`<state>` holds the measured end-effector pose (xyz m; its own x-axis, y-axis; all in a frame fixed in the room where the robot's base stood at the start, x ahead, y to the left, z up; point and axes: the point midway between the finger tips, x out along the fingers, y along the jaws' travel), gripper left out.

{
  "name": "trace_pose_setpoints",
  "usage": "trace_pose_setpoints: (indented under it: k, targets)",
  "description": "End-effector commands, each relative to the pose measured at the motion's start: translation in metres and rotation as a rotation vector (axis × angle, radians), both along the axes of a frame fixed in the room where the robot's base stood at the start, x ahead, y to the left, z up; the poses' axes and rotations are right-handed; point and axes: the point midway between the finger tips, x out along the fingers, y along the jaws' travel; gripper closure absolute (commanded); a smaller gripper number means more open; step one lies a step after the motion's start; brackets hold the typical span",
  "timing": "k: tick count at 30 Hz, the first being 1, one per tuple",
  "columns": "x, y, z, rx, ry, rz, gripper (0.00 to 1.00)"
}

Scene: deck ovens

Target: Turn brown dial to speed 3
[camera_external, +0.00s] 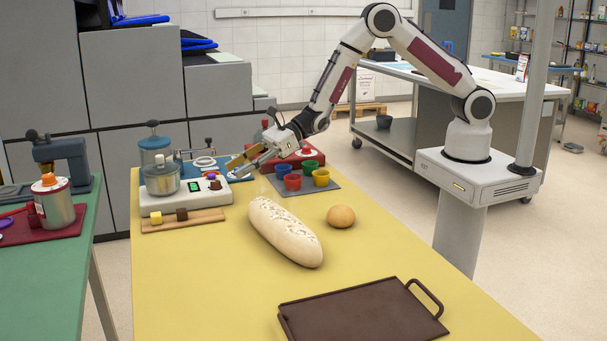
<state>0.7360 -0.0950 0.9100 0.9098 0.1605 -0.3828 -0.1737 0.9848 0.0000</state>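A white appliance (187,201) with a small green display (193,186) stands at the far left of the yellow table. A small dark brown dial (215,185) is on its right part, with a purple knob (211,176) just behind it. The dial's pointer and speed marks are too small to read. My gripper (231,170) is just right of the dial and a little above it, apart from it as far as I can tell.
A wooden board (205,217) with yellow and brown cubes lies in front. Several coloured cups stand on a grey mat (328,187) to the right. Bread, a round bun and a brown tray (365,315) lie nearer.

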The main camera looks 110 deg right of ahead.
Motion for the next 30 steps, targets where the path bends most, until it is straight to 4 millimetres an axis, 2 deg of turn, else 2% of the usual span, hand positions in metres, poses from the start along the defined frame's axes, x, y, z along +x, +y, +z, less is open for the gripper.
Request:
trace_pose_setpoints:
  k: [18, 30]
  targets:
    - [0.050, 0.010, -0.021, 0.000, 0.000, 0.001, 0.61]
    - [0.059, 0.011, -0.025, 0.000, 0.000, 0.001, 0.61]
